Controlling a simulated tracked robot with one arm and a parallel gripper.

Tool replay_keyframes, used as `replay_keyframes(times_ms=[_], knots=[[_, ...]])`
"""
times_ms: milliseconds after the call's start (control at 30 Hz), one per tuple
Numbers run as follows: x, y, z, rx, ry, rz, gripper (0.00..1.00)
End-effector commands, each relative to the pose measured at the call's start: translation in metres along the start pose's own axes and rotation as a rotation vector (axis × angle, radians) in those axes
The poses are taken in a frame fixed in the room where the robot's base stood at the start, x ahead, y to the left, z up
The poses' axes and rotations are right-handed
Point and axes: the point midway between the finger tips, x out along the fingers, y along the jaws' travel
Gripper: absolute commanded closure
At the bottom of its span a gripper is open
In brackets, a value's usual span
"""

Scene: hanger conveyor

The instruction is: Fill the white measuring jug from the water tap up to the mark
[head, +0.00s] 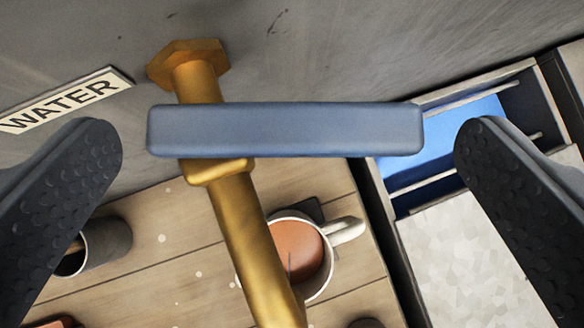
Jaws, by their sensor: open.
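The water tap (245,225) is a brass pipe that comes out of a grey wall through a hexagonal fitting. Its blue bar handle (285,130) lies crosswise over the pipe. My gripper (290,132) is open, with one dark ridged finger on each side of the handle, apart from its ends in the picture. A white jug (345,231) stands below, partly hidden by the pipe. Its inside shows orange-brown; I cannot tell whether that is liquid or lining. The mark cannot be made out. No water stream is visible; the spout's end is hidden.
A WATER sign (65,100) is on the wall at left. A dark grey cup (108,242) stands on the wooden surface (180,275) at lower left. Beyond the wood's right edge are a blue-lined bin (445,130) and pale speckled floor (460,250).

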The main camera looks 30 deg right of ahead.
Motion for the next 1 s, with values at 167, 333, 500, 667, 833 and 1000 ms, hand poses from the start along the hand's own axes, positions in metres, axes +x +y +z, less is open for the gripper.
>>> replay_keyframes(times_ms=[167, 333, 500, 667, 833, 1000], knots=[[-0.017, -0.001, -0.001, 0.0, 0.004, -0.002, 0.0], [-0.045, -0.001, -0.001, 0.0, 0.005, -0.003, 0.0], [-0.079, -0.001, 0.0, 0.001, 0.006, -0.004, 0.0], [-0.109, -0.001, 0.001, 0.0, 0.001, -0.001, 0.0], [-0.13, -0.001, 0.001, 0.0, 0.002, -0.001, 0.0], [-0.133, 0.0, 0.002, 0.001, -0.002, 0.001, 0.0]])
